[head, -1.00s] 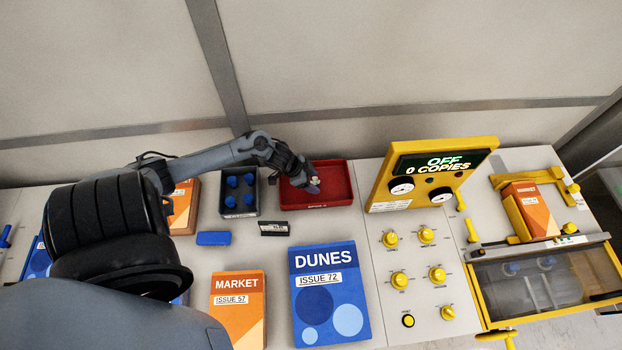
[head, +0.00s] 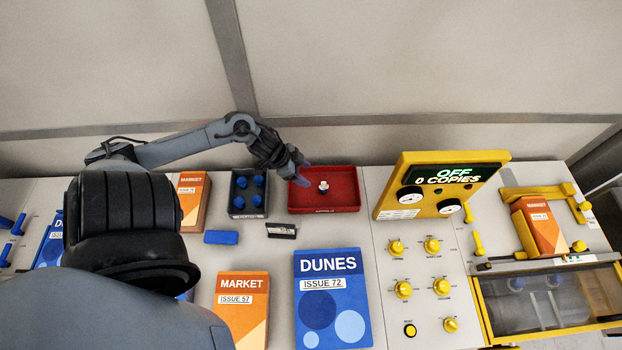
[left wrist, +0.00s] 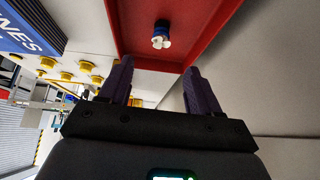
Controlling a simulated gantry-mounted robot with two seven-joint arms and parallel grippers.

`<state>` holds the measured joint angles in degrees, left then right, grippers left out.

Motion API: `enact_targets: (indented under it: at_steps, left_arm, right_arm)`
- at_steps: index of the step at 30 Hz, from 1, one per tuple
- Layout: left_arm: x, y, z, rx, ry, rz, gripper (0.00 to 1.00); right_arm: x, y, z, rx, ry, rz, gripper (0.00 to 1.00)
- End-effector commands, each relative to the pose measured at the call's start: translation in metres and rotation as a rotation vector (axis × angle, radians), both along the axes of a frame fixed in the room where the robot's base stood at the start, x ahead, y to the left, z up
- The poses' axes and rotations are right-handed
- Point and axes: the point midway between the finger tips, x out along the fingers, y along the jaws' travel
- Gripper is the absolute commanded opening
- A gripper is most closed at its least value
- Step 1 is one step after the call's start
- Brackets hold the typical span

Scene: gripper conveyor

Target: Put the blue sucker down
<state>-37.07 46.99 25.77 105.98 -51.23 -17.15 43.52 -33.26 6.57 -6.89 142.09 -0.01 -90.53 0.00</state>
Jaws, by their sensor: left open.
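The blue sucker (left wrist: 160,34), with a blue body and a pale end, stands in the red tray (head: 345,202). In the head view it shows as a small pale piece (head: 323,187) near the tray's middle. My left gripper (head: 303,180) is open and empty at the tray's left side, apart from the sucker. In the left wrist view its two dark fingers (left wrist: 156,78) are spread, with the sucker beyond their tips. My right gripper is not in view.
A dark box (head: 237,206) with several blue suckers stands left of the tray. A blue block (head: 221,237) and a dark labelled block (head: 281,230) lie in front. The DUNES issue (head: 332,298) lies nearer. A yellow control panel (head: 440,185) stands to the right.

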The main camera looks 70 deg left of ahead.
Motion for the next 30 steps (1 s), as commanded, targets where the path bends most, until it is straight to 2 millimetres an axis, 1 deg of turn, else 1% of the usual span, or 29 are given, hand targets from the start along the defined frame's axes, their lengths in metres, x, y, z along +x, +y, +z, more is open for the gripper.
enact_targets:
  at_steps: [2,5,6,8,9,11,12,15,18,21,24,30]
  left_arm:
    - [-0.001,-0.018,-0.007,0.032,-0.017,0.003,0.63]
    - [0.0,-0.052,-0.015,0.103,-0.044,0.022,0.63]
    - [0.001,-0.069,-0.016,0.133,-0.052,0.036,0.63]
    - [0.0,-0.096,-0.014,0.173,-0.054,0.065,0.63]
    - [-0.001,-0.115,-0.011,0.193,-0.048,0.088,0.63]
    - [-0.005,-0.143,-0.002,0.21,-0.026,0.123,0.63]
    - [-0.01,-0.16,0.005,0.213,-0.003,0.148,0.63]
    - [-0.023,-0.2,0.024,0.193,0.069,0.192,0.63]
    - [-0.038,-0.231,0.043,0.148,0.144,0.216,0.63]
    - [-0.05,-0.253,0.057,0.106,0.203,0.221,0.63]
    - [-0.057,-0.264,0.065,0.079,0.237,0.22,0.63]
    - [-0.06,-0.267,0.067,0.073,0.251,0.218,0.63]
  right_arm:
    - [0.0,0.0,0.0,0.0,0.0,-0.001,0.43]
    - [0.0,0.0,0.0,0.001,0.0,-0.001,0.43]
    - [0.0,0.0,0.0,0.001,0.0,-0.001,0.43]
    - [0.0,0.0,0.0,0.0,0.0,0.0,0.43]
    - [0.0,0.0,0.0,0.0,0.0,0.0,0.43]
    - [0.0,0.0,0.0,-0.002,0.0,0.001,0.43]
    - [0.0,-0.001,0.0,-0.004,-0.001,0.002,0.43]
    - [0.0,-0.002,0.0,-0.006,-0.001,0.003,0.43]
    - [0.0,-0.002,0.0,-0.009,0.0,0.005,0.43]
    - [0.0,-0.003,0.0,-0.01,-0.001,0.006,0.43]
    - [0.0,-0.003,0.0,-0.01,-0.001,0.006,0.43]
    - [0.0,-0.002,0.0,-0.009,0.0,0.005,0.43]
